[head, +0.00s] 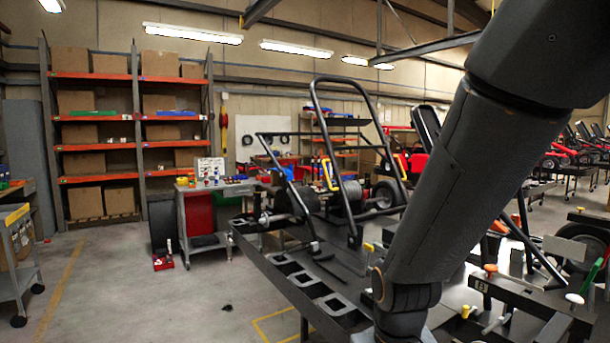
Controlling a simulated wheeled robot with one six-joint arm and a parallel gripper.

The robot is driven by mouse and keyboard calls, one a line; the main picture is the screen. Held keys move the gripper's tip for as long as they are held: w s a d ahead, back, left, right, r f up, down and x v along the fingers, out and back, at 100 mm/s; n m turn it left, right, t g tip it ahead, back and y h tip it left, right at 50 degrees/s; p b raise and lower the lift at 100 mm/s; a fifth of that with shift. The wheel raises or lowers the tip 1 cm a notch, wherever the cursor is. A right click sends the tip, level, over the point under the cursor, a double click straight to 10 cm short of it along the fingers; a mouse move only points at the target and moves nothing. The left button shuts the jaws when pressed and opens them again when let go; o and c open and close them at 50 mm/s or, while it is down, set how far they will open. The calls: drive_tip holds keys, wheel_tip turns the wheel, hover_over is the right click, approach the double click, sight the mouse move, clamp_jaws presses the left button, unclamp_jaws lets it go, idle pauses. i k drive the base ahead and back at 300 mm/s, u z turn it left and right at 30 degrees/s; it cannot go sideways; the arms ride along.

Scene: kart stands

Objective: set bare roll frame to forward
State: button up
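A bare black tubular roll frame (338,80) stands up from a dark kart stand (285,277) in the middle of the head view. Its hoop is tilted, with the top toward the left and one foot on the stand. A yellow loop-shaped part (327,175) shows beside its left tube. My grey arm comes down from the upper right and covers part of the stand to the right of the frame. My gripper is out of view, so its state and any contact do not show.
A nearer stand (533,303) with orange, white and green-tipped handles is at lower right. A workbench cart (205,222) and orange shelves (95,76) stand behind on the left. A blue-grey cart (15,270) is at far left. The floor at front left is mostly clear.

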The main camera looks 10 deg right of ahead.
sight(323, 122)
drive_tip(key=u, duration=0.8)
drive_tip(key=i, duration=0.75)
drive_tip(key=u, duration=0.95)
drive_tip(key=i, duration=0.9)
drive_tip(key=z, duration=0.55)
drive_tip(key=i, duration=0.9)
drive_tip(key=z, duration=0.8)
